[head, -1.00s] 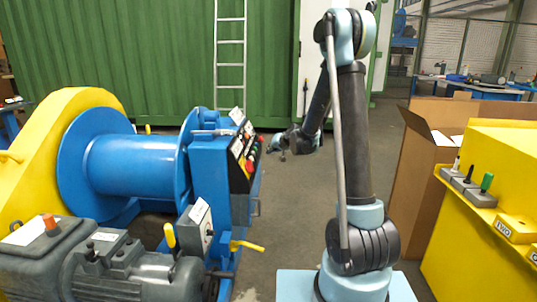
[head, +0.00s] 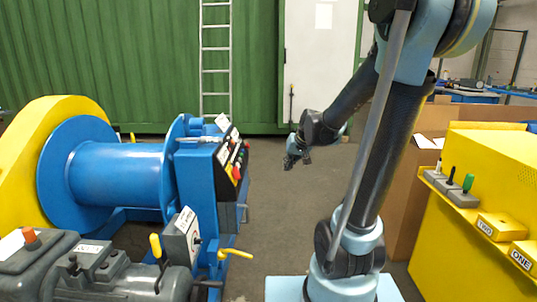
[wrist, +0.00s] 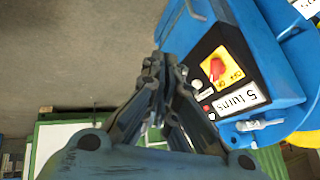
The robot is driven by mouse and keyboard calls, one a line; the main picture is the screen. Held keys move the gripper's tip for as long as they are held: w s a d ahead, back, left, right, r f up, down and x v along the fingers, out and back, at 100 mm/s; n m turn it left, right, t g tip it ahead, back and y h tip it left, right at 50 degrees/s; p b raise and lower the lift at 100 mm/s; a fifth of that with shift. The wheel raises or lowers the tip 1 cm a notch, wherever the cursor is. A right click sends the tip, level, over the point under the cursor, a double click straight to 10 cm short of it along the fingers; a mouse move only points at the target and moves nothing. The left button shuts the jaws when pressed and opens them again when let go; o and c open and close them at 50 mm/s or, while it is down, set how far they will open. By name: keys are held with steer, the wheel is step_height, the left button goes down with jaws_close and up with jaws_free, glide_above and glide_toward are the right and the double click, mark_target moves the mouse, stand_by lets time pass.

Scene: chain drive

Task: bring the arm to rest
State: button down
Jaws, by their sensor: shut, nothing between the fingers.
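My gripper (head: 292,160) hangs in the air at the end of my folded arm, right of the blue winch's control panel (head: 236,158). In the wrist view my gripper (wrist: 160,62) has its fingers together with nothing between them. The blue panel beside it there carries a red rotary switch on a yellow plate (wrist: 215,66) and a label reading "5 turns" (wrist: 240,98). My gripper appears apart from the panel; the exact gap is hard to judge.
A blue drum (head: 115,175) with a yellow guard (head: 50,125) and a grey motor (head: 110,270) stand at left. A yellow cabinet (head: 470,235) with levers and a cardboard box (head: 408,215) stand at right. Grey floor (head: 275,225) is open between them.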

steer(key=s+d+f+g+h, duration=0.1)
steer(key=s+d+f, duration=0.1)
steer(key=s, duration=0.7)
steer(key=s+d+f+g+h, duration=0.1)
steer(key=s+d+f, duration=0.2)
steer(key=s, duration=0.6)
steer(key=s+d+f+g+h, duration=0.1)
steer(key=s+d+f, duration=0.1)
steer(key=s+d, duration=0.4)
steer(key=s, duration=0.3)
steer(key=shift+s+f+g, duration=0.3)
steer(key=shift+s+g, duration=0.1)
